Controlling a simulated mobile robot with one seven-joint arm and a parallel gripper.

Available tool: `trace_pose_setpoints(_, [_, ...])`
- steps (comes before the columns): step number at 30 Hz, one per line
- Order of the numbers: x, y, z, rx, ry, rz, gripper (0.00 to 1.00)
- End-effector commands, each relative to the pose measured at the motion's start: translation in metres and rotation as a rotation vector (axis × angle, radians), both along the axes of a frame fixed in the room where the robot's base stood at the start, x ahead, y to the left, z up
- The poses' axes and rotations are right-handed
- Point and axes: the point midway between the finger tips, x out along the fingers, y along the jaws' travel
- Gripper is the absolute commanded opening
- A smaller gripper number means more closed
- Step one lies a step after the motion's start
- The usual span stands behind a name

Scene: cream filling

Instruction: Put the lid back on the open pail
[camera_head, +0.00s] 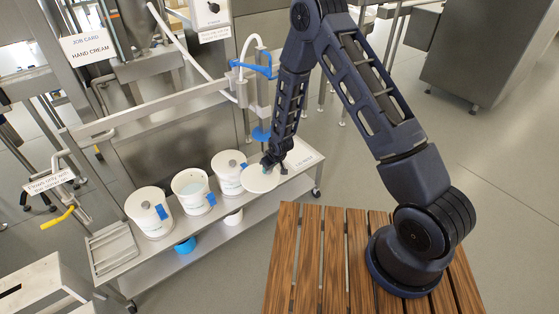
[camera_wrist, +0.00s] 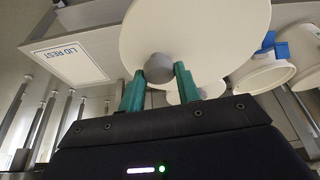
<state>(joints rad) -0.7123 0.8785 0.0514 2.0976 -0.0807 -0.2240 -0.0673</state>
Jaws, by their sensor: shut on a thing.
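My gripper (camera_head: 270,163) is shut on the grey knob of a round white lid (camera_head: 261,180). In the wrist view the green fingers (camera_wrist: 159,80) pinch the knob (camera_wrist: 158,66) and the lid (camera_wrist: 190,30) spans the top. The lid is over the right part of the bench, close to the "LID REST" card (camera_wrist: 70,62); I cannot tell whether it touches the surface. The open pail (camera_head: 193,192) is the middle white one, with its pale inside showing and a blue tag.
A lidded pail (camera_head: 148,212) stands left of the open one and another (camera_head: 229,172) stands right of it, beside my lid. A blue-handled dispenser arm (camera_head: 255,68) rises behind. A blue bucket (camera_head: 185,245) is on the lower shelf. A slatted wooden platform (camera_head: 320,260) lies in front.

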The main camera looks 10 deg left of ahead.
Motion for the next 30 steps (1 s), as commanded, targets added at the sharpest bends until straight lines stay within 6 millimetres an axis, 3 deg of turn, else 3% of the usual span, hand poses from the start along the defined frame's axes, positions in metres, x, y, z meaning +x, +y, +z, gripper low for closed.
trace_pose_setpoints(3, [-0.025,0.025,0.010,0.000,-0.001,0.048,0.09])
trace_pose_setpoints(7, [-0.040,0.048,0.014,0.000,-0.001,0.049,0.09])
trace_pose_setpoints(20, [-0.052,0.135,0.015,0.000,-0.003,-0.097,0.09])
trace_pose_setpoints(23, [-0.049,0.164,0.011,0.000,-0.003,-0.154,0.09])
trace_pose_setpoints(30, [-0.038,0.257,0.009,0.002,-0.002,-0.291,0.09])
